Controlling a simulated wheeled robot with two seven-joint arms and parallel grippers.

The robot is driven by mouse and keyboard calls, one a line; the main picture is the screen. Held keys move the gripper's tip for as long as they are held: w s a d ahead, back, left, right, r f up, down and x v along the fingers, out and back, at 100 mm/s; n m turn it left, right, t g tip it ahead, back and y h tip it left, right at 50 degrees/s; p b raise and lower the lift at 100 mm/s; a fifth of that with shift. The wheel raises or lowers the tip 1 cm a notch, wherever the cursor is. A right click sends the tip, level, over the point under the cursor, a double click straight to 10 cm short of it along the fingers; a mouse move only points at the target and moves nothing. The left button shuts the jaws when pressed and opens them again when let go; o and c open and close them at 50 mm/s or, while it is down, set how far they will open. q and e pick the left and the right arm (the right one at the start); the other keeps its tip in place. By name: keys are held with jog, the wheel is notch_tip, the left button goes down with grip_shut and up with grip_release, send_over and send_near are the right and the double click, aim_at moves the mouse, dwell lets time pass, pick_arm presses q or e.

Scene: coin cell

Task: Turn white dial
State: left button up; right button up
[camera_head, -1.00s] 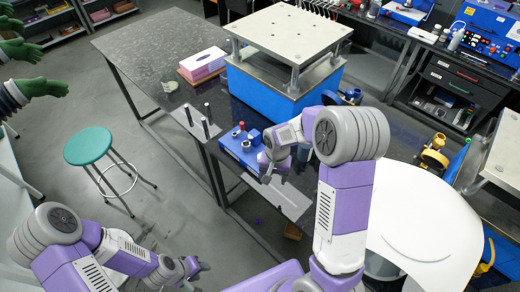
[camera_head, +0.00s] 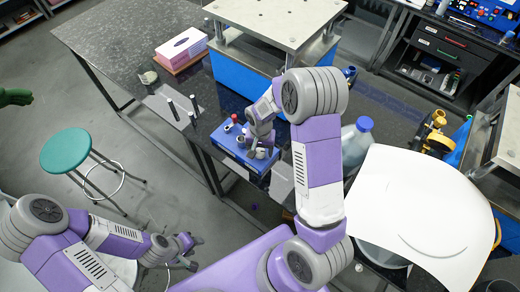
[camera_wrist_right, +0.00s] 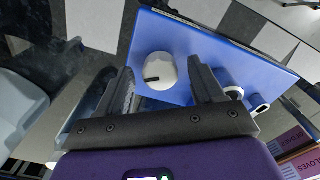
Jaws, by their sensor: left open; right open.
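The white dial (camera_wrist_right: 161,71) with a black mark sits on the top face of the blue box (camera_wrist_right: 215,48) in the right wrist view. My right gripper (camera_wrist_right: 160,85) is open, with one finger on either side of the dial; I cannot tell if they touch it. In the head view my right gripper (camera_head: 257,150) is over the front right of the blue box (camera_head: 228,146) and hides part of it. My left gripper (camera_head: 190,248) is open and empty, low at the left, far from the box.
A red-topped part (camera_head: 234,118) stands on the blue box. Black posts (camera_head: 173,110) on a metal plate stand left of it. A large blue press (camera_head: 238,74) is behind. A white sheet (camera_head: 425,200) lies at the right. A green stool (camera_head: 66,151) stands on the floor.

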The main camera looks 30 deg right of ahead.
jog(key=shift+f, duration=0.2)
jog(key=shift+c, duration=0.3)
jog(key=c, duration=1)
jog(key=shift+n, duration=0.3)
